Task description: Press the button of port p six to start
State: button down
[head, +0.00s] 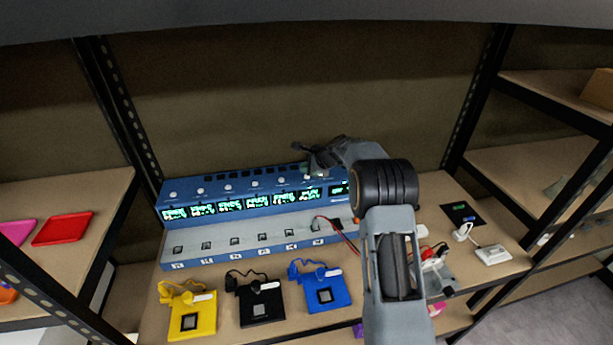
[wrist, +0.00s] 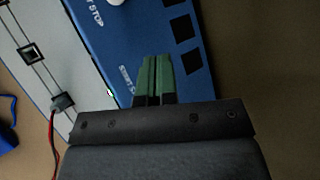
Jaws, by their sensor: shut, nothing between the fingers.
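A blue and grey freeze-dryer console (head: 220,211) stands on the shelf, with a row of white knob-like buttons (head: 228,187) above lit green displays. A row of small dark ports (head: 262,237) runs along its lower grey ledge. The rightmost port (wrist: 62,102) has a plug with a red wire in it. My gripper (head: 317,172) is shut and empty over the right end of the button row. In the wrist view its green fingertips (wrist: 155,60) lie over the blue panel beside a START STOP label. The button at this label is hidden; whether the fingertips touch it I cannot tell.
Yellow (head: 190,315), black (head: 262,307) and blue (head: 325,293) sensor boxes with cables lie in front of the console. A white device (head: 492,254) and a dark card (head: 462,214) lie to the right. Shelf posts stand on both sides.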

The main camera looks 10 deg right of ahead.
notch_tip(320, 180, up, 6)
jog(key=p, duration=0.4)
dwell(0.8)
jog(key=shift+s+f+n, duration=0.15)
jog(key=shift+n, duration=0.45)
jog(key=s+f+n+g, duration=0.2)
jog(key=s+f+n, duration=0.1)
jog(key=s+f, duration=0.15)
jog(key=s+r+n+h, duration=0.2)
jog(key=s+r+n, duration=0.2)
jog(key=s, duration=0.8)
jog(key=s+r+n+h, duration=0.2)
jog(key=s+r+n, duration=0.3)
jog(key=s, duration=0.6)
jog(key=s+r+n+h, duration=0.2)
jog(key=s+r+n, duration=0.2)
jog(key=s, duration=0.8)
jog(key=shift+s+r+n, duration=0.3)
jog(key=shift+r+n, duration=0.1)
jog(key=shift+n, duration=0.3)
